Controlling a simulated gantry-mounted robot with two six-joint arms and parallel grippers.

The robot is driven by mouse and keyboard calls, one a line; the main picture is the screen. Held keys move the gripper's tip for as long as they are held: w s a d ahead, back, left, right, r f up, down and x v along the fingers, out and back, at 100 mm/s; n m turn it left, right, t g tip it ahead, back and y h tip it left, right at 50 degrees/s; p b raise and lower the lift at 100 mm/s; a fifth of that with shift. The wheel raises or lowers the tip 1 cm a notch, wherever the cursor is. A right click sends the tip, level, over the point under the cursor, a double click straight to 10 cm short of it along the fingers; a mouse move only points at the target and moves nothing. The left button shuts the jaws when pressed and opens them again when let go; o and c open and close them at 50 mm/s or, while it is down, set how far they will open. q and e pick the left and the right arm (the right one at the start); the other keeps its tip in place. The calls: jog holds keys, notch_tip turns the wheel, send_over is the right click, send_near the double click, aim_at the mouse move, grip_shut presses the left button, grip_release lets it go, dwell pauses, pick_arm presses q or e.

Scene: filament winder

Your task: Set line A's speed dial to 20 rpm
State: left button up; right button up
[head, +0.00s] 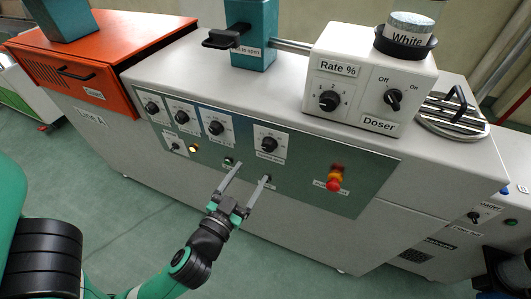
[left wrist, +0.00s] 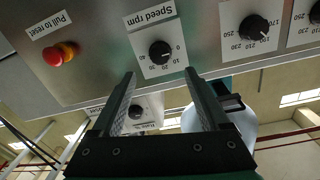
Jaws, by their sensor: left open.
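Line A's speed dial (head: 268,144) is a black knob on a white scale plate, on the green front panel. In the left wrist view the same dial (left wrist: 161,52) shows upside down under the label "Speed rpm". Its numbers are small, and I cannot tell its setting surely. My left gripper (head: 248,173) is open and empty, with its fingers pointing up toward the panel below the dial. In the left wrist view the gripper (left wrist: 160,76) has its two fingers spread, with the dial beyond the gap between their tips. It appears apart from the dial.
Several other dials, such as this one (head: 216,128), sit left of the speed dial. A red emergency stop (head: 334,184) is to its right. The white doser box (head: 365,85) stands on top of the machine, and an orange cabinet (head: 75,62) is at the left. Green floor lies in front.

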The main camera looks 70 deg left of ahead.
aim_at(267, 148)
pick_arm(q)
jog(key=x, duration=0.9)
jog(key=shift+w+a, duration=0.2)
jog(key=shift+p, duration=0.3)
grip_shut()
